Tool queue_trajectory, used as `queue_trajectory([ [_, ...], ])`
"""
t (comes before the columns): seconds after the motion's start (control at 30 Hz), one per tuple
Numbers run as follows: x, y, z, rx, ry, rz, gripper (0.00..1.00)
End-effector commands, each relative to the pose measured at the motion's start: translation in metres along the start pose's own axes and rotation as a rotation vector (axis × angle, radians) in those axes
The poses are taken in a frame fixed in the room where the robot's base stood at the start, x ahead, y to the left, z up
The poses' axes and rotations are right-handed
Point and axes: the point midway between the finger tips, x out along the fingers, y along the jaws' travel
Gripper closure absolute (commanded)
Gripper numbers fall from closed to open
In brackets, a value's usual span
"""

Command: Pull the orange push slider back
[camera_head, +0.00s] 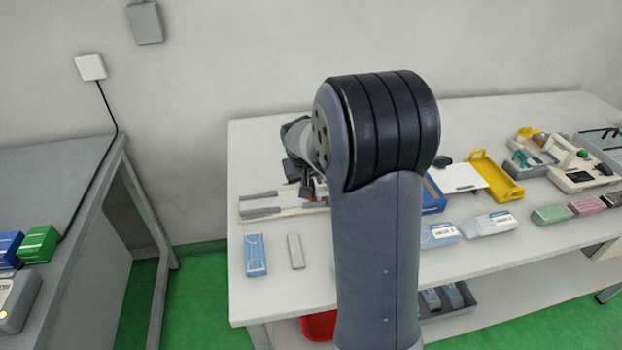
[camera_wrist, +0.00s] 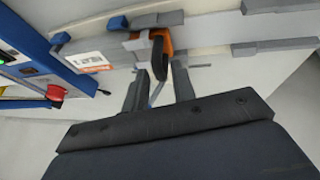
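The orange push slider (camera_wrist: 167,44) is in the wrist view, on a grey rail fixture at the upper middle. A dark upright tab (camera_wrist: 157,58) stands against it. My gripper (camera_wrist: 161,75) is open, with its two dark fingers apart. The tab's lower end shows between the fingertips, with gaps on both sides; I cannot tell its depth relative to them. In the head view, my gripper (camera_head: 308,187) is over the right part of the grey fixture (camera_head: 268,206). My arm hides much of the slider's area there.
A blue-framed device with a red button (camera_wrist: 56,92) is at the left of the wrist view. In the head view, a blue box (camera_head: 255,255) and a grey bar (camera_head: 296,251) lie before the fixture. A yellow-handled frame (camera_head: 496,176) stands to the right.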

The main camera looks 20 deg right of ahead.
Motion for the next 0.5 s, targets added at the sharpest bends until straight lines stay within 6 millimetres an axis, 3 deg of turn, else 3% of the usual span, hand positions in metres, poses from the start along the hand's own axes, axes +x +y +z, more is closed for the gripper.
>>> queue_trajectory([
  [0.3,-0.0002,-0.0001,0.0000,0.000,0.000,0.000,1.00],
  [0.5,-0.0003,-0.0001,0.0000,0.000,0.000,0.000,1.00],
])
